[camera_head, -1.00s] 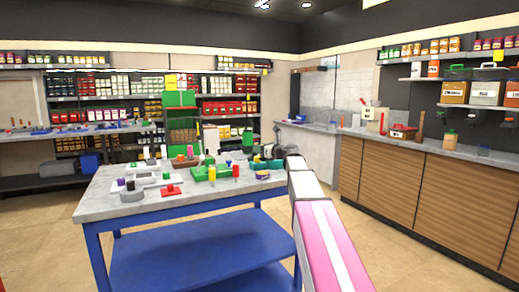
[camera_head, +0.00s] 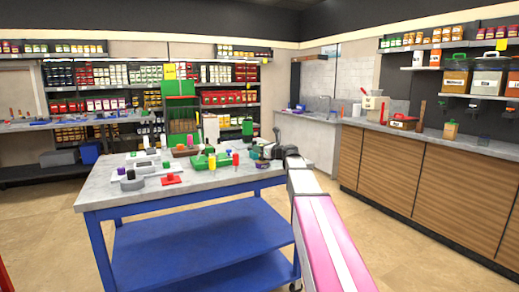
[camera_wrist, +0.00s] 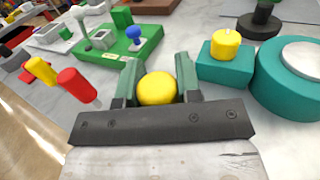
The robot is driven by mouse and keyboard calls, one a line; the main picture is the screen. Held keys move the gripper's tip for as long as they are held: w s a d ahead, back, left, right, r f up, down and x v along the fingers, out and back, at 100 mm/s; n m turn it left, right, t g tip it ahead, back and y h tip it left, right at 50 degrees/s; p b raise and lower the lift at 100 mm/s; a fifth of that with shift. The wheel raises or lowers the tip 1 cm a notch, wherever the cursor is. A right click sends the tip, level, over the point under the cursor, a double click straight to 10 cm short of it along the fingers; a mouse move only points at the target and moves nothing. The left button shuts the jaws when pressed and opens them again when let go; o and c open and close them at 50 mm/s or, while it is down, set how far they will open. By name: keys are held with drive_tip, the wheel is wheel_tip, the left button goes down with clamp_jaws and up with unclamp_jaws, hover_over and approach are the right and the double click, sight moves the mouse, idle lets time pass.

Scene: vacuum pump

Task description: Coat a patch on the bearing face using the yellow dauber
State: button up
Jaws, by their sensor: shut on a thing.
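My gripper (camera_wrist: 157,76) is shut on a yellow round-topped thing, likely the yellow dauber (camera_wrist: 157,90). In the wrist view its top shows between the two dark green fingers; its lower part is hidden. To the right is a teal block (camera_wrist: 222,70) with a yellow knob (camera_wrist: 226,43) on top. Beside it stands a round teal part with a pale grey disc face (camera_wrist: 306,57), cut off by the frame edge. I cannot tell for sure which surface is the bearing face. In the head view my arm reaches over the table's right end and the gripper is too small to read.
A yellow cylinder (camera_wrist: 40,70) and a red cylinder (camera_wrist: 76,86) stand to the left. A green tray (camera_wrist: 121,50) with a blue knob lies beyond the fingers. The grey table (camera_head: 130,200) carries several more parts. Its near strip is clear.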

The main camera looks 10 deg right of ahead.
drive_tip(key=shift+f, duration=0.5)
idle(1.3)
wheel_tip(320, 180, up, 7)
idle(1.0)
idle(0.5)
